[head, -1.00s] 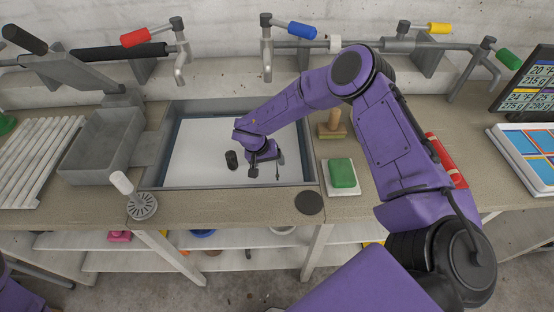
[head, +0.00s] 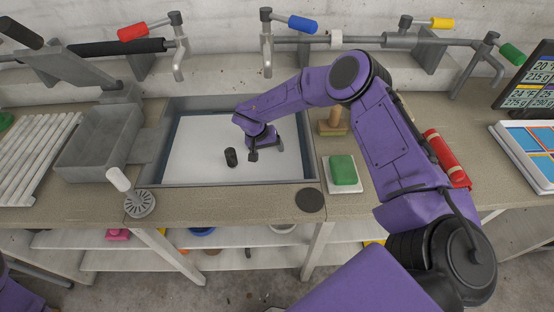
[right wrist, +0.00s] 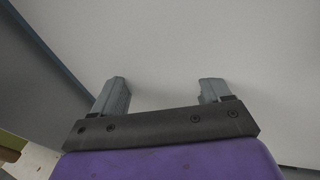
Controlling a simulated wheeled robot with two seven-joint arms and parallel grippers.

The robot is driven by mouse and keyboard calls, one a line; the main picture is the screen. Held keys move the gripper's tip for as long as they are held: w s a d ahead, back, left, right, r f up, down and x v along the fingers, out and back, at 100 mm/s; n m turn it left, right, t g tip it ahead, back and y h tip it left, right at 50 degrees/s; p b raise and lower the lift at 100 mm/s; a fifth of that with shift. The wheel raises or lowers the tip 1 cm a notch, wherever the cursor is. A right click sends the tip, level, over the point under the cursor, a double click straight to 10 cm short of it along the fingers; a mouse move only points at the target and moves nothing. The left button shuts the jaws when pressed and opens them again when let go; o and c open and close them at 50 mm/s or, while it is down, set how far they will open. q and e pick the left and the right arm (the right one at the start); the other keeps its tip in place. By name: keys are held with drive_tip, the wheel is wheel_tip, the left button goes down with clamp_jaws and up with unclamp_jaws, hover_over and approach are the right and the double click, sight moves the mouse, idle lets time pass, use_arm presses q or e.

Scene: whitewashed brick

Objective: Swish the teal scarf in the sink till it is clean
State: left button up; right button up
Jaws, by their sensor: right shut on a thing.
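The sink (head: 300,180) is a grey rectangular basin filled with a flat, opaque pale grey-white surface. My right gripper (head: 254,155) reaches down into its middle right part. In the right wrist view its two grey fingers (right wrist: 165,88) stand apart, and their ends seem to vanish into the pale surface. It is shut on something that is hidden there. No teal scarf shows in either view, so I cannot see how dirty it is. My left gripper is out of view; only a bit of purple arm shows at the lower left.
A strainer with a white handle (head: 140,204) lies at the front left rim. A green sponge (head: 343,170) and a wooden-handled brush (head: 334,122) are to the right. Taps (head: 266,55) overhang the back.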

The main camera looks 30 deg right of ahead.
sight(270, 165)
drive_tip(key=s+a+p, duration=0.2)
drive_tip(key=s, duration=0.1)
drive_tip(key=shift+s+r+p, duration=0.2)
drive_tip(key=shift+s+p, duration=0.05)
drive_tip(key=shift+p, duration=0.15)
drive_tip(key=shift+s+a+f, duration=0.1)
drive_tip(key=shift+s+a, duration=0.2)
drive_tip(key=shift+s, duration=0.15)
drive_tip(key=shift+f, duration=0.1)
drive_tip(key=shift+w, duration=0.1)
drive_tip(key=shift+w+d+f, duration=0.1)
drive_tip(key=shift+w+d, duration=0.1)
drive_tip(key=shift+w, duration=0.1)
drive_tip(key=shift+w+d+b, duration=0.4)
drive_tip(key=shift+w+b, duration=0.05)
drive_tip(key=shift+w, duration=0.2)
drive_tip(key=shift+w+d+b, duration=0.35)
drive_tip(key=shift+w+b, duration=0.05)
drive_tip(key=shift+w, duration=0.2)
drive_tip(key=shift+w+d, duration=0.35)
drive_tip(key=shift+w, duration=0.2)
